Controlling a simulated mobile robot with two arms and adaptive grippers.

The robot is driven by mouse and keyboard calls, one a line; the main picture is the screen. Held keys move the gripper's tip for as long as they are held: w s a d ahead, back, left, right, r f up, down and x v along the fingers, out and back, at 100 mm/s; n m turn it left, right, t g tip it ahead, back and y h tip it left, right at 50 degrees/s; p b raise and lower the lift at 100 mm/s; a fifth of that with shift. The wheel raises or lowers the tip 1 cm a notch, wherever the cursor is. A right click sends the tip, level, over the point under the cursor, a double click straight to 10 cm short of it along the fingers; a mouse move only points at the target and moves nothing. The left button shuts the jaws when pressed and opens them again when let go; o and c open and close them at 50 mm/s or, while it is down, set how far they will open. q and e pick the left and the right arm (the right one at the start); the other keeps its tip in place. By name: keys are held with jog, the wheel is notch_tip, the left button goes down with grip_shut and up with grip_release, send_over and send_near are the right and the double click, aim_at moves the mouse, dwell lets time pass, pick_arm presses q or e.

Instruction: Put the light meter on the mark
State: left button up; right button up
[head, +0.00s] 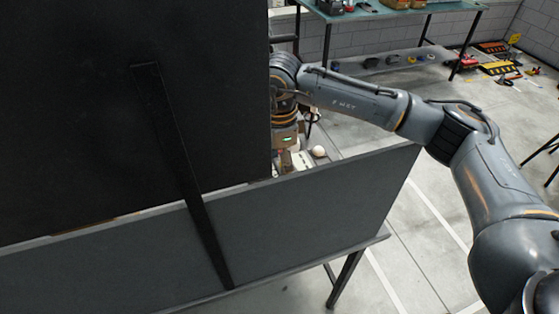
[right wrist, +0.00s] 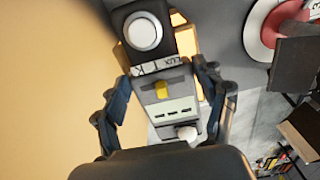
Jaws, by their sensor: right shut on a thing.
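The light meter (right wrist: 160,112) fills the middle of the right wrist view. It has a grey body with a yellow button, a "LUX" label and a dark head with a round white sensor (right wrist: 144,35). My right gripper (right wrist: 164,68) is shut on it, with a finger along each side. In the head view my right arm reaches over a dark panel, and the gripper is mostly hidden behind that panel's edge. I cannot make out the mark in either view. My left gripper is not in view.
A large black panel (head: 90,100) and a lower grey panel (head: 320,205) block much of the head view. A small white ball (head: 319,151) shows just past the lower panel. In the wrist view, a red-and-white round thing (right wrist: 262,40) lies at upper right.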

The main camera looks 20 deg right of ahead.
aim_at(279, 168)
jog(key=shift+f, duration=0.1)
jog(key=o, duration=1.4)
jog(key=shift+o, duration=0.2)
notch_tip(279, 168, up, 12)
jog(key=b, duration=0.4)
jog(key=shift+b, duration=0.3)
